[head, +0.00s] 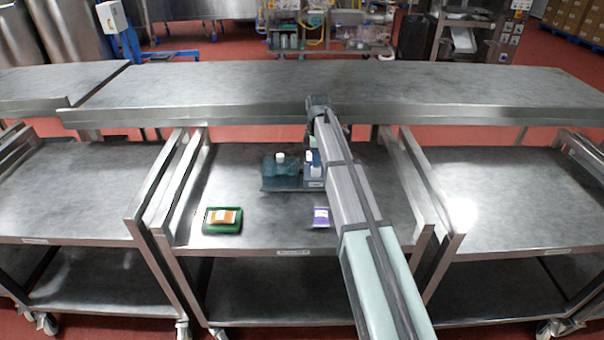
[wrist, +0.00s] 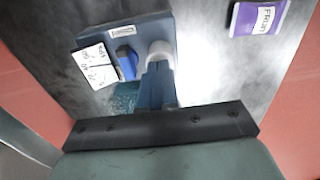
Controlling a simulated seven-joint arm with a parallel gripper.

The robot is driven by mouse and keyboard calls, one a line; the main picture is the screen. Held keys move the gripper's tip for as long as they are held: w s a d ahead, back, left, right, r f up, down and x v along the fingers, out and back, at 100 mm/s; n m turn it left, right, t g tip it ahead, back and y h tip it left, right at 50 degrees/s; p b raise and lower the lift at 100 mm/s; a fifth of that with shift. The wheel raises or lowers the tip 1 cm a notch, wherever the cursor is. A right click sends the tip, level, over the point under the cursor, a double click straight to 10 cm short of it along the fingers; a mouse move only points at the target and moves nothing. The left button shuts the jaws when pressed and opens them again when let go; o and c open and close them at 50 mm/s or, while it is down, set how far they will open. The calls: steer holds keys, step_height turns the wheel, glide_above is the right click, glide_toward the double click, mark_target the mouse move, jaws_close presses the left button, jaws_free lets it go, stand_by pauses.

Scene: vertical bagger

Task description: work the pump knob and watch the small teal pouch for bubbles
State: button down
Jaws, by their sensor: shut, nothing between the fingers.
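In the head view a clear teal tank (head: 272,172) with a white cap stands on the middle cart. A blue-grey pump unit (head: 312,182) stands beside it, partly hidden by my arm. In the wrist view the unit's body (wrist: 152,28) carries a round white part (wrist: 160,50) and a blue knob (wrist: 126,62). I cannot tell which is the pump knob. My gripper (wrist: 157,68) is shut and empty, its fingertips at the white part; I cannot tell whether they touch. A teal patch (wrist: 123,98) shows left of the fingers; I cannot make out a pouch or bubbles.
A purple packet (head: 321,217) lies near the cart's front; it also shows in the wrist view (wrist: 258,17). A green tray (head: 223,229) with an orange-labelled pack is at front left. A raised steel counter (head: 220,90) runs behind.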

steer(key=shift+f, duration=0.3)
steer(key=shift+r, duration=1.15)
step_height(320, 180, up, 6)
stand_by(0.7)
steer(key=shift+s+f, duration=0.1)
